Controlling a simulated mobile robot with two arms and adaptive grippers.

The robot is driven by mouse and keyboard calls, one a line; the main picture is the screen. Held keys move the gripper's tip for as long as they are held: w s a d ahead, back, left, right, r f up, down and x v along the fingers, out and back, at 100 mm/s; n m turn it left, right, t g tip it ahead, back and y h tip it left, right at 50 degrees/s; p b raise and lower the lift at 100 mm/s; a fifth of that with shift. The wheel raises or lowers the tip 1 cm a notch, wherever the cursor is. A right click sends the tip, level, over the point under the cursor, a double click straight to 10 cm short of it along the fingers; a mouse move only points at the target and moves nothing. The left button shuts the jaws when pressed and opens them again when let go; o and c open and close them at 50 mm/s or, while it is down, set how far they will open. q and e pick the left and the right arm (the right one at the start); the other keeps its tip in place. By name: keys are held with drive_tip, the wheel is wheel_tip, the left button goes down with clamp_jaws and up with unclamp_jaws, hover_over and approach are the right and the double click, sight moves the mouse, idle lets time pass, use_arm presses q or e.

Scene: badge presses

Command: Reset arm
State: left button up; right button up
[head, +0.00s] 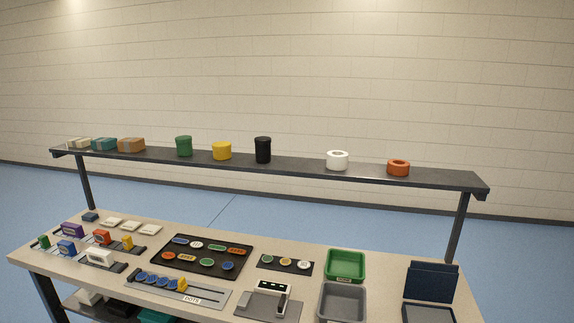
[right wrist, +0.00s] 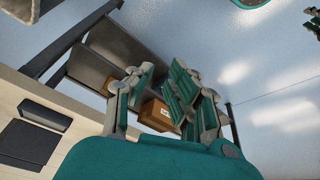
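Neither of my grippers shows in the head view. In the right wrist view my right gripper (right wrist: 156,98) has teal and grey fingers. They stand apart with a gap between them, and nothing is held. Through the gap a brown box (right wrist: 154,115) shows farther off, not touched by the fingers. Small teal and grey parts cut off at the upper right edge of that view may belong to my left arm; whether its gripper is open or shut cannot be seen.
The workbench (head: 215,300) carries a black tray (head: 200,267) of coloured badges, a green bin (head: 345,265), a grey bin (head: 342,302) and a dark blue open case (head: 431,283). A raised shelf (head: 300,168) with jars, boxes and tape rolls spans the back.

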drive_tip(key=s+f+g+b, duration=0.1)
drive_tip(key=s+f, duration=0.1)
drive_tip(key=f, duration=1.3)
drive_tip(key=s+f+b, duration=0.1)
drive_tip(key=s+f, duration=0.1)
drive_tip(key=f, duration=1.2)
drive_tip(key=s+d+f+g+b, duration=0.1)
drive_tip(key=s+d+f, duration=0.2)
drive_tip(key=s+f, duration=1.2)
drive_tip(key=shift+s+f+g, duration=0.3)
drive_tip(key=shift+f, duration=0.4)
